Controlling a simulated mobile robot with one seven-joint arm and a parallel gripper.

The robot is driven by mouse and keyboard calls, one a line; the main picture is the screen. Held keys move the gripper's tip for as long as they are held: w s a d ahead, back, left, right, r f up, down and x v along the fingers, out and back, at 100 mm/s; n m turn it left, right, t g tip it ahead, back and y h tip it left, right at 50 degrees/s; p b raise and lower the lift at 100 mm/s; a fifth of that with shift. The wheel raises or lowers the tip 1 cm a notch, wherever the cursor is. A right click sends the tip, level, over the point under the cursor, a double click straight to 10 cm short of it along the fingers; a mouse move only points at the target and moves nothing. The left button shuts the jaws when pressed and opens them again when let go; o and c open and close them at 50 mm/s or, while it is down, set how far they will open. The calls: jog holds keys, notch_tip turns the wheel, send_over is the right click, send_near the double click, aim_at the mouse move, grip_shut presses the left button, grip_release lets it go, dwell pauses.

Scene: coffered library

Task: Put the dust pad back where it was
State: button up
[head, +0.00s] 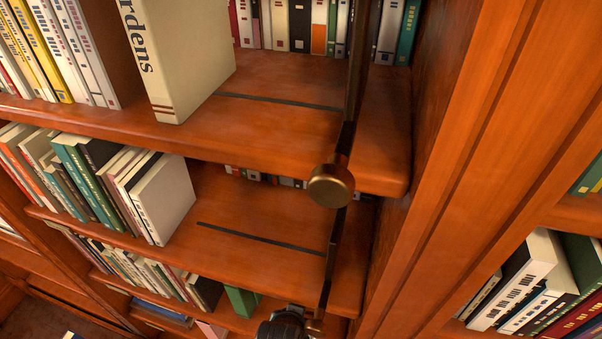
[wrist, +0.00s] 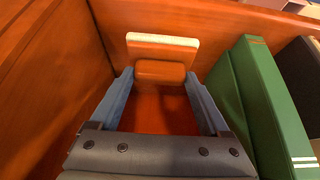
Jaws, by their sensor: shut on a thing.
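The dust pad (wrist: 162,42) shows in the wrist view as a flat orange-brown piece with a pale edge and a rounded orange-brown block on its near side. My gripper (wrist: 160,75) has its two blue-grey fingers on either side of that block and is shut on it. The pad is close to an orange wooden wall behind it. Whether it touches the wood below or behind is unclear. In the head view the pad cannot be seen; a dark part of my arm shows at the bottom edge, by the lower shelves.
A green book (wrist: 255,105) stands just right of my gripper, with a dark book beyond it. A wooden side wall (wrist: 50,80) is on the left. In the head view, a dark upright bar with a brass knob (head: 332,186) crosses the shelf fronts. The middle shelf (head: 255,215) has bare room.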

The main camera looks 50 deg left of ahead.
notch_tip(320, 180, down, 4)
jog(key=shift+r, duration=0.15)
jog(key=shift+w+f, duration=0.25)
jog(key=shift+f, duration=0.3)
jog(key=shift+f, duration=0.1)
jog(key=o, duration=1)
jog(key=shift+r+p, duration=0.25)
jog(key=shift+p, duration=0.05)
jog(key=v, duration=1.1)
jog(key=shift+s+d+r+p, duration=0.15)
jog(key=shift+s+r+p, duration=0.1)
jog(key=shift+s+p, duration=0.15)
jog(key=shift+w, duration=0.1)
